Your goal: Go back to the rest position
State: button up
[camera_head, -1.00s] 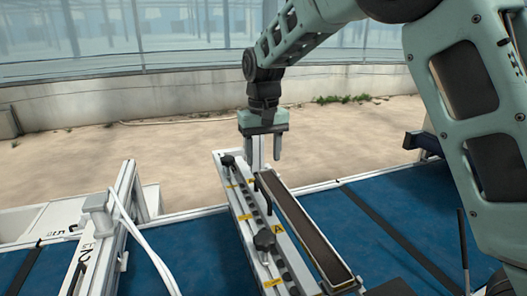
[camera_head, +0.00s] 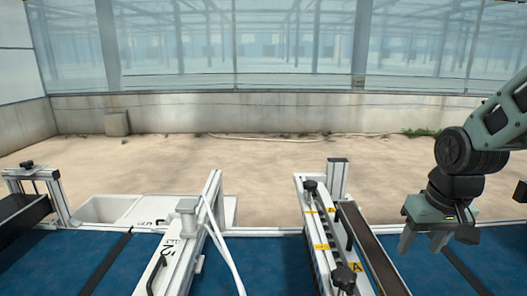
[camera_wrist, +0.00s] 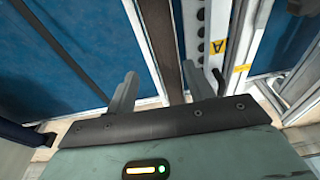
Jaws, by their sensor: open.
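My gripper (camera_head: 425,240) hangs at the right of the head view, pointing down, to the right of the seeder rail marked A. Its two fingers are apart with nothing between them. In the wrist view my gripper (camera_wrist: 168,92) also shows open and empty, with the blue belt and the dark channel beyond the fingers. Part of my arm shows at the right edge of the head view.
The seeder rail (camera_head: 322,247) with black knobs stands on the blue belt (camera_head: 270,268), beside a long dark channel (camera_head: 372,248). Another rail marked 2 (camera_head: 172,262) and a white bin (camera_head: 100,208) are at left. Bare floor lies behind.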

jog(key=s+d+f, duration=0.2)
jog(key=s, duration=0.4)
jog(key=s+a+n, duration=0.1)
jog(key=a, duration=0.2)
jog(key=s+a+n+b, duration=0.1)
jog(key=s+a, duration=0.1)
jog(key=a, duration=0.2)
jog(key=s+a+f+n, duration=0.1)
jog(key=s+a+n, duration=0.1)
jog(key=a, duration=0.2)
jog(key=shift+a+g+y+b, duration=0.25)
jog(key=shift+g+y+b, duration=0.05)
jog(key=shift+b, duration=0.1)
jog(key=s+a+n, duration=0.1)
jog(key=s+a, duration=0.1)
jog(key=s+a+n+g+b, duration=0.1)
jog(key=s+a, duration=0.1)
jog(key=s, duration=0.1)
jog(key=s+a+n, duration=0.2)
jog(key=s+a, duration=0.1)
jog(key=shift+s+a, duration=0.1)
jog(key=shift+s, duration=0.15)
